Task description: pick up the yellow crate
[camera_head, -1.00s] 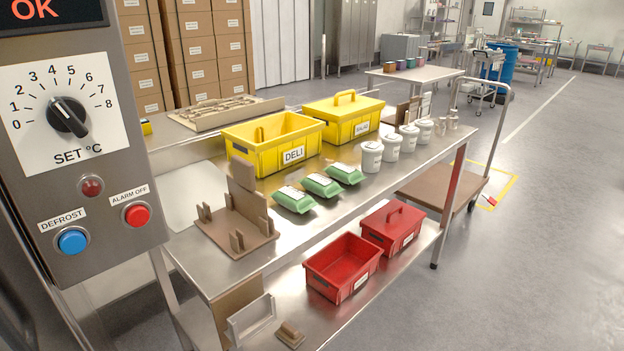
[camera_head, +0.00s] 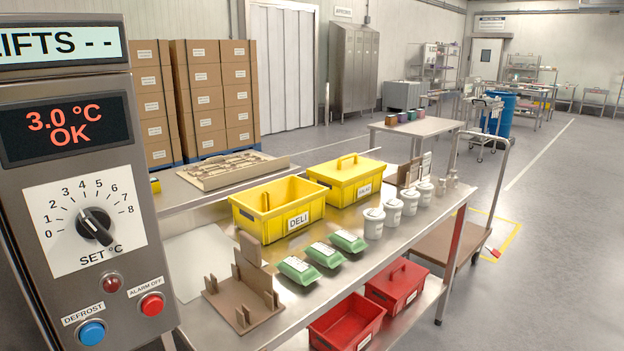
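Two yellow crates stand side by side on the steel table (camera_head: 390,238). The nearer yellow crate (camera_head: 258,217) is open at the top and has a label reading DELI. The other yellow crate (camera_head: 334,190) is closed by a yellow lid with a handle and has a label on its front, too small to read surely. Both rest flat on the table top, and nothing holds them. Neither of my grippers shows in the head view.
Three green packs (camera_head: 322,254) and several white tubs (camera_head: 393,211) stand in front of the crates. A brown rack (camera_head: 243,300) is at the near left. Red crates (camera_head: 397,285) sit on the lower shelf. A control panel (camera_head: 85,200) blocks the left side.

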